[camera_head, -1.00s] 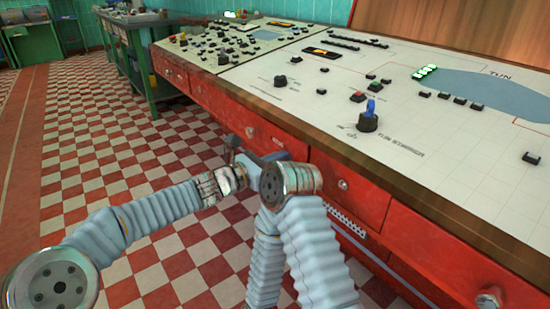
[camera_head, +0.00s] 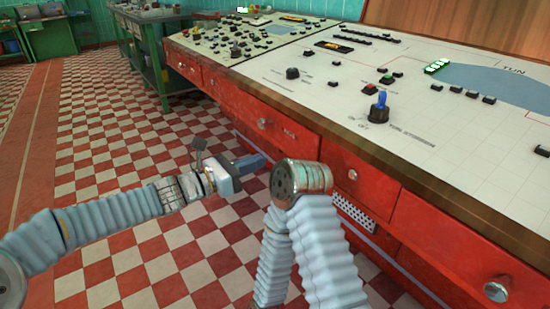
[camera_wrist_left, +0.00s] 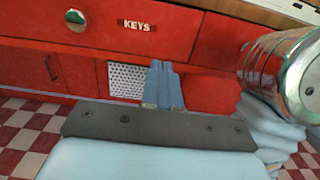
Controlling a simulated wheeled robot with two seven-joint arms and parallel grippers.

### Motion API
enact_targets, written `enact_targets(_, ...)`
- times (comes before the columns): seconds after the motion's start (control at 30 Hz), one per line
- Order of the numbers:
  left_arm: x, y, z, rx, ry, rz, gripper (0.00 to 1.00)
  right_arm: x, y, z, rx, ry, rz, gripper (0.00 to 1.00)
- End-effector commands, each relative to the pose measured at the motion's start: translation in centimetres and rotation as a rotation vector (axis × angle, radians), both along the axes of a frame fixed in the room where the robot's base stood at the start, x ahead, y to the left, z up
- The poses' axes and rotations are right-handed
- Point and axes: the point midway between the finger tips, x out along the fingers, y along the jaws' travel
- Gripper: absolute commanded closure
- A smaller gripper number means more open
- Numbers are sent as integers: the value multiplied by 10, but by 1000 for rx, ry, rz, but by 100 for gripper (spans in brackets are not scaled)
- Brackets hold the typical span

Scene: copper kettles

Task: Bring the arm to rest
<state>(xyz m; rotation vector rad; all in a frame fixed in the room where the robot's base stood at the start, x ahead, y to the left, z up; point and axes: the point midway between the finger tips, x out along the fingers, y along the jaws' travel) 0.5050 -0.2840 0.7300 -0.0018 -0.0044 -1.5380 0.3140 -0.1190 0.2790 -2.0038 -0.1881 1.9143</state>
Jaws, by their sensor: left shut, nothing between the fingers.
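My left gripper (camera_head: 258,161) is shut and empty. It hangs over the checkered floor in front of the red desk's drawers, below the level of the desk top. Its two grey-blue fingers lie together in the left wrist view (camera_wrist_left: 163,86), pointing toward the desk front, with no contact that I can make out. The left arm (camera_head: 110,215) comes in low from the left edge. Another folded, ribbed arm of mine (camera_head: 310,235) stands at the centre, its metal joint (camera_head: 300,178) just right of the left gripper. My right gripper does not show.
The red desk (camera_head: 410,215) runs along the right; its pale panel (camera_head: 325,98) carries several switches and a blue-handled knob (camera_head: 380,104). A drawer marked KEYS shows in the left wrist view (camera_wrist_left: 100,38). A green table (camera_head: 150,50) stands farther back. The floor at left is clear.

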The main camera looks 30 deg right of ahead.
Motion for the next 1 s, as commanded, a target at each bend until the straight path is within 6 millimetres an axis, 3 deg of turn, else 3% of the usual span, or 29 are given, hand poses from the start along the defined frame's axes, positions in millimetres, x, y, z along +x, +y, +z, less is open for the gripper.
enact_targets(0.2, -1, 26, -1, 1, 0, 0, 100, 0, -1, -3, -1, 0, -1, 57)
enact_targets(0.37, -1, 30, -1, 2, 0, 0, 100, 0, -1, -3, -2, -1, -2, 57)
enact_targets(0.47, 0, 32, -12, 28, -11, 3, 100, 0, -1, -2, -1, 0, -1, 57)
enact_targets(0.57, 1, 44, -50, 127, -58, 8, 100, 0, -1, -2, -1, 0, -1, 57)
enact_targets(0.67, 1, 70, -117, 302, -147, 3, 100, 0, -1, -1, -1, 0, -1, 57)
enact_targets(0.8, -11, 132, -224, 591, -319, -57, 100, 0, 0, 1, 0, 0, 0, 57)
enact_targets(0.87, -21, 164, -266, 708, -398, -104, 100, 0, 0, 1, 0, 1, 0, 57)
enact_targets(1.0, -56, 247, -351, 944, -608, -275, 100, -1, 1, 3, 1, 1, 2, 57)
